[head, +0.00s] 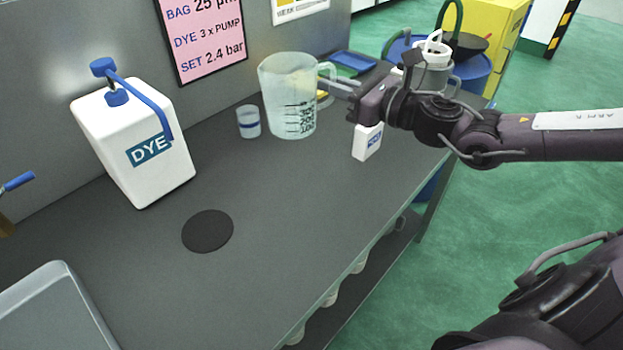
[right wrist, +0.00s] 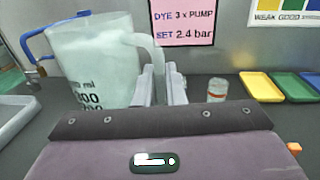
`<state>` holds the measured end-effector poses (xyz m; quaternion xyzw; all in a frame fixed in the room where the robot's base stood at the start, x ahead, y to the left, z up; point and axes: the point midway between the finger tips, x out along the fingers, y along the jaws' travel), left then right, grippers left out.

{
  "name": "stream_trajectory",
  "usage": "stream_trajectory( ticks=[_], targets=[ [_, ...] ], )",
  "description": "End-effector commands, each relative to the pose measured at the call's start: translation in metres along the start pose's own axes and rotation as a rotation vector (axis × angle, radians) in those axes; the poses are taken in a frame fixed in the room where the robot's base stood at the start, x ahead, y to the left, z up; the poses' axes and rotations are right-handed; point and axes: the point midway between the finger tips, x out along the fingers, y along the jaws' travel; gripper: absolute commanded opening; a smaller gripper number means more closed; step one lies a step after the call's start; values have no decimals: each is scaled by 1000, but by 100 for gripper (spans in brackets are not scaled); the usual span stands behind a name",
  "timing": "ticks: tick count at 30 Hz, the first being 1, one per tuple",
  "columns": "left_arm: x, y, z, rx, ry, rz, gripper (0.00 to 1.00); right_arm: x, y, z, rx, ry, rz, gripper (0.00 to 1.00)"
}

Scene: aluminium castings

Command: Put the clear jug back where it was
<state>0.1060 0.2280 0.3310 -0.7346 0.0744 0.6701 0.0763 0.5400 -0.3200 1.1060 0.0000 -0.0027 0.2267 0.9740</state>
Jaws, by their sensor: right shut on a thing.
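The clear jug (head: 288,98), with dark measuring marks, is upright over the back of the bench. My right gripper (head: 343,88) is shut on its handle, on the jug's right side. In the right wrist view the jug (right wrist: 95,62) fills the left, with the handle between the fingers (right wrist: 162,88). I cannot tell whether its base touches the bench. A dark round mat (head: 207,231) lies bare on the bench, nearer and left of the jug. My left gripper is not in view.
A white DYE container (head: 135,143) with a blue pump stands left. A small clear cup (head: 248,121) is just left of the jug. A white block-like bottle (head: 367,141) stands below my right gripper. Coloured trays (right wrist: 262,87) lie right in the wrist view. The bench around the mat is clear.

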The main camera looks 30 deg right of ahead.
Motion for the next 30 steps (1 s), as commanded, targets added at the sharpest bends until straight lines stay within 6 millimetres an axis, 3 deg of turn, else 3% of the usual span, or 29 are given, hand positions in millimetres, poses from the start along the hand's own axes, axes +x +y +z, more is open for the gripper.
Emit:
stream_trajectory(
  ticks=[3, 12, 15, 30],
  targets=[
    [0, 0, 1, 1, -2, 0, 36, 0, 0, -34, 11, 4, -1, 0],
    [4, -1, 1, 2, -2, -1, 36, -1, 0, -114, 8, 1, -3, 0],
    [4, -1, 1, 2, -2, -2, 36, -1, 1, -132, 5, 0, -2, 0],
    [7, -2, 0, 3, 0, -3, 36, -1, 1, -184, 1, 1, 0, 0]
  ],
)
